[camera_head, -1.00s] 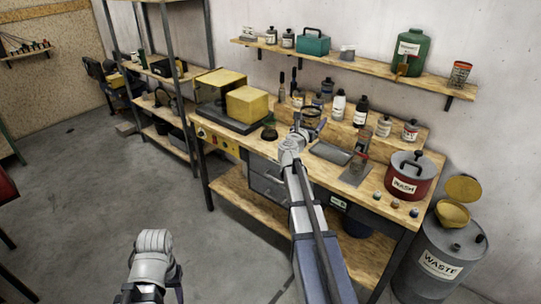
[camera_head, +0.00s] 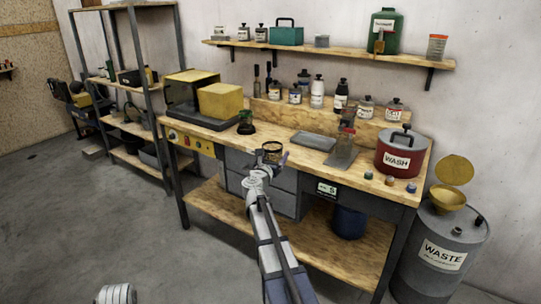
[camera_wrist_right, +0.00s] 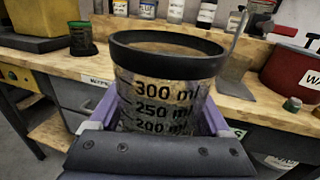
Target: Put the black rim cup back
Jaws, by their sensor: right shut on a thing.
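The black rim cup (camera_wrist_right: 165,90) is a clear measuring cup with a thick black rim and black millilitre marks. It looks upright in the right wrist view, between the purple fingers of my right gripper (camera_wrist_right: 160,125), which is shut on it. In the head view, the cup (camera_head: 272,148) and my right gripper (camera_head: 270,160) are at the workbench's front edge, in front of the bench top (camera_head: 285,137). The cup's lower part is hidden by the gripper. Of my left arm, only a pale rounded part shows at the bottom left; its gripper is out of view.
A small dark green cup (camera_head: 245,123) stands left of the held cup. A grey tray (camera_head: 313,141) lies behind it. A grey plate stand (camera_head: 342,158), red wash pot (camera_head: 402,152) and small knobs are to the right. Several bottles line the back riser (camera_head: 320,114).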

